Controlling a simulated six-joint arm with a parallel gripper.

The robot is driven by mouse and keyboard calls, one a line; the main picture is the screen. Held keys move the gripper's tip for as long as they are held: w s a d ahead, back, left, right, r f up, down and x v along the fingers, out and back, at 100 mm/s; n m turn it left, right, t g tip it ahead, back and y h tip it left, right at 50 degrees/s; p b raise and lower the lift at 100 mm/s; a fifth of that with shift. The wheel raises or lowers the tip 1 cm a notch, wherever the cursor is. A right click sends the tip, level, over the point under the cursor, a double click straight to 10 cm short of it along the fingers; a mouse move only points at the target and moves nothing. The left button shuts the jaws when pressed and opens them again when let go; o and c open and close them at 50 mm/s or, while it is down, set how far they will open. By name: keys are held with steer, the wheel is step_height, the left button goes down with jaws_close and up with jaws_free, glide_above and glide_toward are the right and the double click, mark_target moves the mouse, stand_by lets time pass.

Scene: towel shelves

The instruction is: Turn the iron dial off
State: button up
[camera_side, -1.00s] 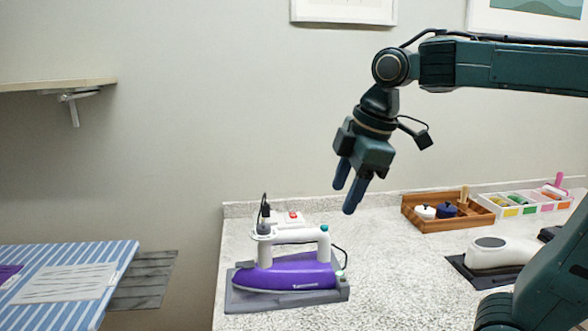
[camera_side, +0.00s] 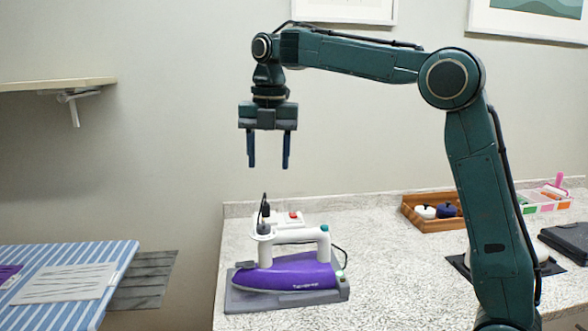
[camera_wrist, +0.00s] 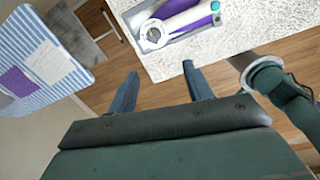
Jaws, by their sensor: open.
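The iron (camera_side: 290,272) is purple with a white handle and lies flat on a dark grey pad (camera_side: 262,303) at the left end of the speckled counter. The iron also shows at the top of the wrist view (camera_wrist: 190,12), partly cut off. My gripper (camera_side: 269,165) is open and empty, pointing down, well above the iron. In the wrist view its two fingers (camera_wrist: 160,82) are spread apart.
A white block with a red switch (camera_side: 293,215) and a dark plug stand behind the iron. A striped ironing board (camera_side: 95,262) is at left, below a wall shelf (camera_side: 50,86). A wooden tray (camera_side: 425,224) with small pots stands at the back right. Mid-counter is clear.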

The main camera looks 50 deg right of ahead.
mark_target(264, 222)
steer(key=shift+w+d+f+n, duration=0.1)
steer(key=shift+w+f+n, duration=0.1)
steer(key=shift+w+n, duration=0.4)
steer(key=shift+w+d+f+n, duration=0.1)
steer(key=shift+w+f+n, duration=0.1)
steer(key=shift+w+n, duration=0.4)
steer(key=shift+a+f, duration=0.1)
steer(key=shift+f, duration=0.1)
steer(key=shift+s+f, duration=0.1)
steer(key=shift+f, duration=6.6)
steer(key=c, duration=1)
